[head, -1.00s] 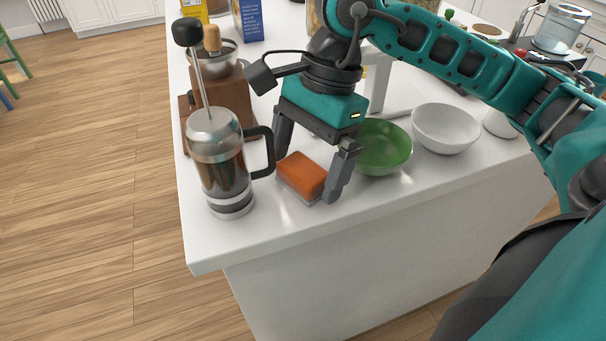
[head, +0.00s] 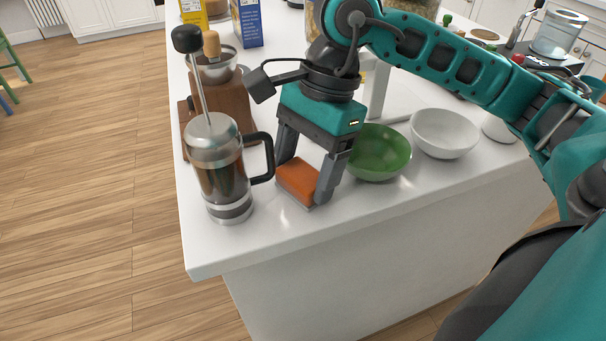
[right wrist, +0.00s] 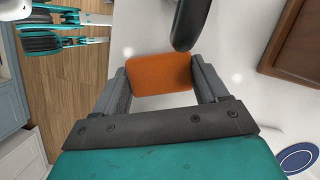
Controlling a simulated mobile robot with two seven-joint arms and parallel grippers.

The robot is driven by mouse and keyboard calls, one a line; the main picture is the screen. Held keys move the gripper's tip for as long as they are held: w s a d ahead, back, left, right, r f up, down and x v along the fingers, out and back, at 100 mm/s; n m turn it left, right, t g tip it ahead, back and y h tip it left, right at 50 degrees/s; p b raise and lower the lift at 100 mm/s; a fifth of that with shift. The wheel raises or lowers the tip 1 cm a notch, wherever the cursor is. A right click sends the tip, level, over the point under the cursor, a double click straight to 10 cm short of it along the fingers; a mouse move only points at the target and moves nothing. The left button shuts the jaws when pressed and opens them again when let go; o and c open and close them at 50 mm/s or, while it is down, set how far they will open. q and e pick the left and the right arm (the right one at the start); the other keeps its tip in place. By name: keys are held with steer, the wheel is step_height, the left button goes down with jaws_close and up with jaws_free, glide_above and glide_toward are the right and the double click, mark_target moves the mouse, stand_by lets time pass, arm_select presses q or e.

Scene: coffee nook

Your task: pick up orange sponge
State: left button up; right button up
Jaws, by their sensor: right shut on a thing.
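The orange sponge (head: 297,181) lies on the white counter between the French press and the green bowl. My right gripper (head: 300,184) reaches down over it, with one finger at each end of the sponge, and is shut on it. In the right wrist view the sponge (right wrist: 161,74) sits between the two fingers (right wrist: 160,85), which touch its left and right sides. The sponge still appears to be at counter level. My left gripper is not in view.
A French press (head: 222,170) stands close on the left, its black handle near the gripper. A green bowl (head: 380,153) is close on the right, with a white bowl (head: 444,133) beyond it. A wooden grinder (head: 230,105) stands behind the press. The counter's front edge is near.

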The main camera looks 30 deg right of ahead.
mark_target(304, 172)
arm_select(q)
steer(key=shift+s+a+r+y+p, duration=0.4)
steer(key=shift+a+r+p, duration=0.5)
steer(key=shift+p, duration=1.25)
arm_select(e)
step_height(304, 172, up, 20)
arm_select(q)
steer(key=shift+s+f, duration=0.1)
arm_select(e)
steer(key=o, duration=0.6)
steer(key=shift+f, duration=0.1)
steer(key=c, duration=0.3)
